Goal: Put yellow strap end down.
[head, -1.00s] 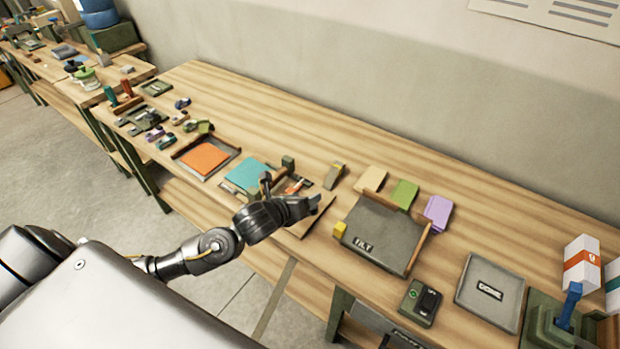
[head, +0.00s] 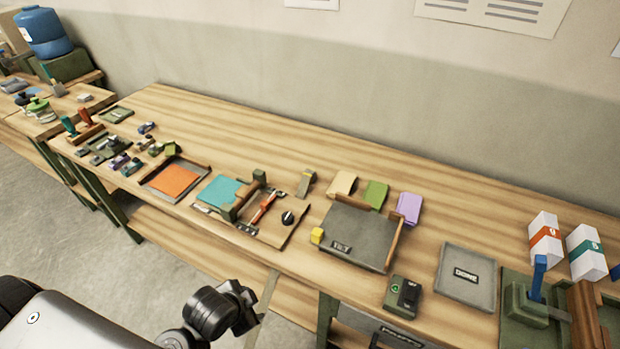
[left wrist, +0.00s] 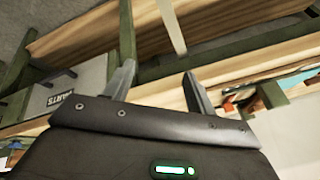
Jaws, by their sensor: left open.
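My left gripper (left wrist: 158,82) is open and empty, its two fingers spread in the left wrist view. In the head view my left arm is low, in front of the table's front edge and apart from everything on the table; its fingertips are hard to make out there. A small yellow block (head: 317,236) sits at the left front corner of the grey tray marked TILT (head: 355,225). I cannot tell whether it is the yellow strap end, and no clear strap shows. My right gripper is in neither view.
A wooden board with a teal pad (head: 222,190), a red tool (head: 263,207) and a black knob (head: 288,217) lies left of the TILT tray. An orange pad (head: 174,180) is further left. A DONE tray (head: 466,275) is at right. The table's back strip is clear.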

